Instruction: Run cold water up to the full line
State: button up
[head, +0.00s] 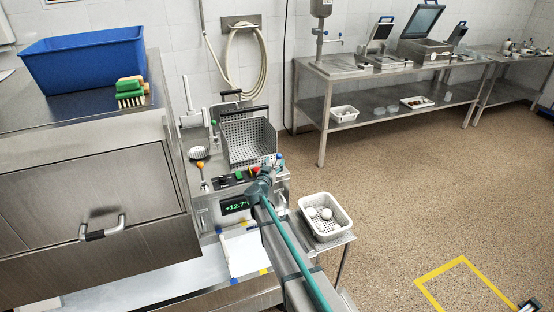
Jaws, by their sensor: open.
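My gripper (262,182) is at the far end of my arm, in front of the panel's right side. Its fingers are small and hard to make out, and I see nothing held. I cannot make out a full line, a water level or running water.
A blue tub (84,62) and a green brush (130,92) sit on the steel cabinet at left. A white basket with pale round items (325,216) is on a low stand right of my arm. Steel tables (350,75) line the back wall.

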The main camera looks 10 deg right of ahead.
jog(key=v, duration=0.6)
jog(key=shift+a, duration=0.1)
dwell(0.9)
jog(key=s+a+f+n+g+y, duration=0.1)
jog(key=s+a+f+n+y, duration=0.25)
jog(key=a+f+y, duration=0.55)
jog(key=s+f+n+g+y, duration=0.1)
jog(key=s+f+g+y, duration=0.1)
jog(key=s+f+g, duration=0.7)
jog(key=s+f+n+g+y, duration=0.1)
jog(key=s+f+n+g, duration=0.1)
jog(key=s+f, duration=1.15)
jog(key=s+d+f+g+h, duration=0.1)
jog(key=s+d+g, duration=0.2)
jog(key=s, duration=1.1)
jog(key=s+d+f+m+g+h, duration=0.1)
jog(key=s+d+g, duration=0.3)
jog(key=s, duration=1.1)
jog(key=s+d+f+g+h, duration=0.2)
jog(key=s+d, duration=0.6)
jog(key=s, duration=0.7)
jog(key=shift+f+g+b, duration=0.4)
jog(key=shift+f+g, duration=0.3)
jog(key=shift+g, duration=0.3)
